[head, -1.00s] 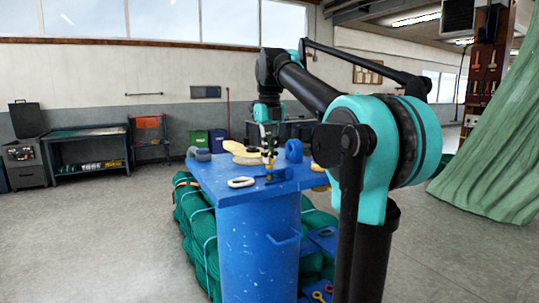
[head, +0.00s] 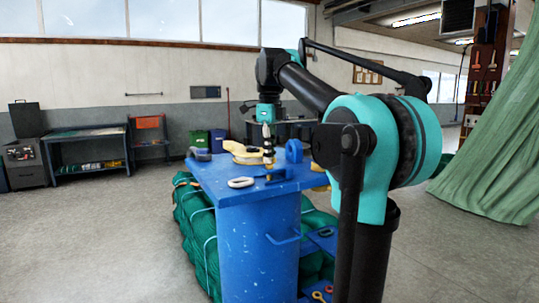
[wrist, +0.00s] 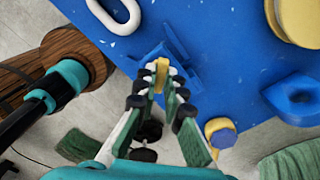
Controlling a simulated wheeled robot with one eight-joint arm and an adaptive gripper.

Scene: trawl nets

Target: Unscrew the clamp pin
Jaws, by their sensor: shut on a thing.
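A small yellow clamp pin (wrist: 161,70) stands in a blue bracket (wrist: 178,44) near the edge of the blue table top (wrist: 222,45). My gripper (wrist: 163,76) points down with its two fingers closed around the pin.
A white oval link (wrist: 118,14) lies beside the bracket. A blue block with a hole (wrist: 300,98) and yellow round pieces (wrist: 298,20) stand on the other side. A yellow-and-blue round piece (wrist: 221,130) is near the edge. Green netting (head: 195,235) is bundled below the table.

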